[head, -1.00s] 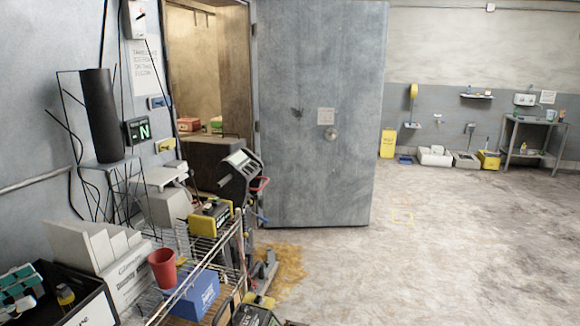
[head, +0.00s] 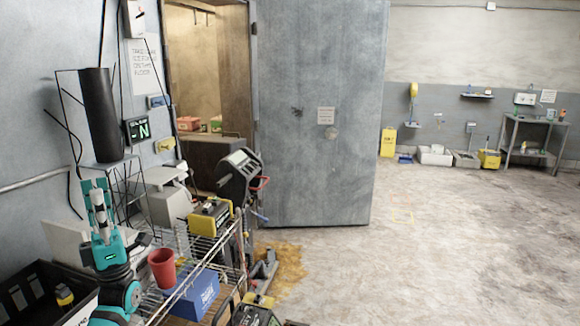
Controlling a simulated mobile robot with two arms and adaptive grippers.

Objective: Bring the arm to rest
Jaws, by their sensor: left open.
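My left gripper (head: 95,186) is in the head view at the lower left. It is teal, black and grey, and its fingers point up. It is open, and I see nothing held between the fingers. It stands in front of the white boxes on the wire rack, hiding much of them, and left of the red cup (head: 161,268). I cannot tell whether it touches anything. My right gripper is not in view.
A wire cart (head: 238,250) holds the red cup, a blue box (head: 194,296) and a yellow-black device (head: 210,217). A black crate (head: 35,290) is at the lower left. The grey freezer door (head: 318,120) stands open. The floor at right is clear.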

